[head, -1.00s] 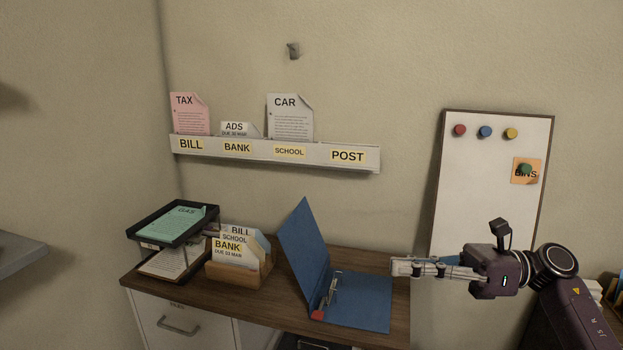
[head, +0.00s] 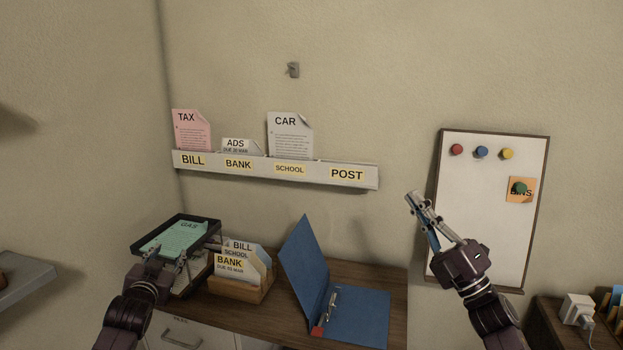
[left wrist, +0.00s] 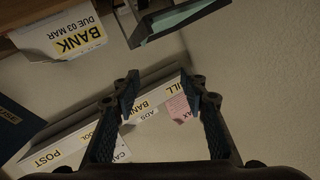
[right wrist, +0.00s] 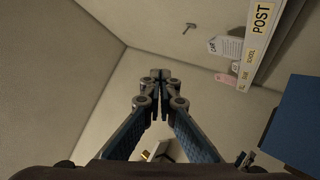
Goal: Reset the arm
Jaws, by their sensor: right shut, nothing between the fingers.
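My left gripper (head: 167,258) is in front of the black letter tray (head: 141,252) at the left end of the desk. Its fingers are apart with nothing between them, and the left wrist view also shows the left gripper (left wrist: 160,85) open and empty. My right gripper (head: 413,197) is raised in front of the wall, just left of the whiteboard, pointing up and left. Its fingers are closed together at the tips and hold nothing, as the right wrist view of the right gripper (right wrist: 153,76) shows.
An open blue binder (head: 357,312) lies on the desk (head: 397,292) beside a wooden letter holder (head: 238,290). A labelled wall rack (head: 318,176) holds papers above. The whiteboard (head: 477,220) carries magnets and an orange note. A shelf (head: 28,283) juts in at left.

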